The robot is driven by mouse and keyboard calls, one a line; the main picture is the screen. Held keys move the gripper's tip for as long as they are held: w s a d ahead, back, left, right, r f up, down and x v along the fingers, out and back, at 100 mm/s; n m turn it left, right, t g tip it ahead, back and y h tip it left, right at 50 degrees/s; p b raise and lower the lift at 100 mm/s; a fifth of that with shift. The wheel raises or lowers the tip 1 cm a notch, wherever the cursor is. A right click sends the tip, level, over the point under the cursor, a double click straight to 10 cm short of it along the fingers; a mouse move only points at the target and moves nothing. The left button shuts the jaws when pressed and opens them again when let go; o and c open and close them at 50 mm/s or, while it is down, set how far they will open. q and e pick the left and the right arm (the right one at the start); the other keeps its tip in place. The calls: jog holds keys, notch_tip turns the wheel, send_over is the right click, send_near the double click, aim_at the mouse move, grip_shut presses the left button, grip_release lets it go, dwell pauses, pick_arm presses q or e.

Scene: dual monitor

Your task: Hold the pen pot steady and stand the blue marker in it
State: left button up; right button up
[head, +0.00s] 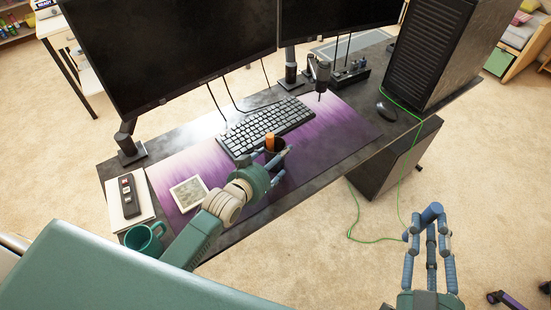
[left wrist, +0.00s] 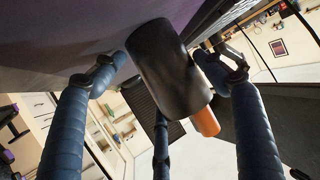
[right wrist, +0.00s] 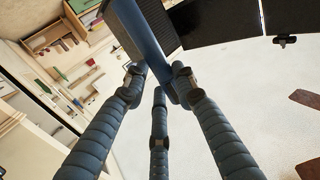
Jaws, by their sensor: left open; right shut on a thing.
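The black pen pot (head: 277,153) stands on the desk mat just in front of the keyboard, with an orange item (head: 270,141) sticking out of its top. My left gripper (head: 268,162) is open, with its fingers around the pot. The left wrist view shows the dark pot (left wrist: 165,68) between the spread fingers, with the orange end (left wrist: 207,122) beyond its rim. My right gripper (head: 430,238) is shut on the blue marker (head: 433,213), over the floor right of the desk. The marker (right wrist: 140,38) also shows between the fingers in the right wrist view.
The keyboard (head: 267,126) lies behind the pot, and a microphone (head: 320,74) stands farther back. The mat's right part (head: 345,130) is clear. A green cable (head: 357,212) hangs at right.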

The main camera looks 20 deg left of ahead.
pick_arm(q)
jog(key=shift+w, duration=0.1)
jog(key=shift+c, duration=0.2)
jog(key=c, duration=0.8)
